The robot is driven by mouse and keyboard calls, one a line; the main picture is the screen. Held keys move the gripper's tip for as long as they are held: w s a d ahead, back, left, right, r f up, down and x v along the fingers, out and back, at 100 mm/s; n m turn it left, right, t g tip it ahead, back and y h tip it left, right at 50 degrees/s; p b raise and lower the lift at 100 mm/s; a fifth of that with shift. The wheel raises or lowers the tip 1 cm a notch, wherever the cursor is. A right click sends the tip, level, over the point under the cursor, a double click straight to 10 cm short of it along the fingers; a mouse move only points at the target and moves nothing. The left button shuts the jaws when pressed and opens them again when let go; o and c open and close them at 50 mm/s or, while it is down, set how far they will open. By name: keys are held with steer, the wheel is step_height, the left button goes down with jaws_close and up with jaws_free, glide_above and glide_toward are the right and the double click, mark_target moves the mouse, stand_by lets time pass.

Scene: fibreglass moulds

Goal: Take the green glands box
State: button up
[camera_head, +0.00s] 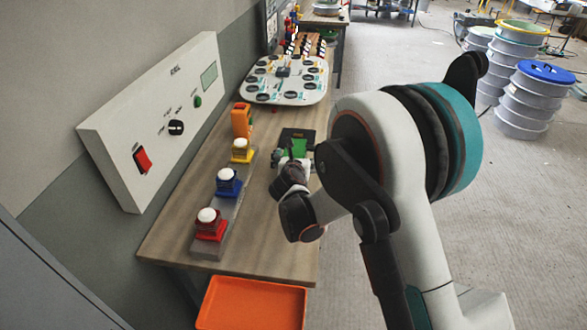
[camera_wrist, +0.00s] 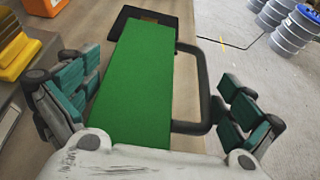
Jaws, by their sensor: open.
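The green glands box (camera_wrist: 140,80) shows in the wrist view as a long green surface with a black loop handle (camera_wrist: 203,90) on its right side. It also shows in the head view as a small green patch (camera_head: 299,146) on the wooden table. My gripper (camera_wrist: 158,100) is open, with one teal-padded finger left of the box and the other to the right of the handle. I cannot tell whether either finger touches it. In the head view my gripper (camera_head: 292,163) is just in front of the box, and my wrist hides part of the view there.
A black tray-like part (camera_head: 298,133) is at the box's far end. Red (camera_head: 210,224), blue (camera_head: 228,181) and yellow (camera_head: 242,150) button blocks line the table's left side, with an orange device (camera_head: 241,120) behind. A white board (camera_head: 286,82) lies farther back.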

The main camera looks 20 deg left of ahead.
steer(key=shift+w+f, duration=0.1)
steer(key=shift+w, duration=0.15)
steer(key=c, duration=1.4)
steer(key=shift+r, duration=0.2)
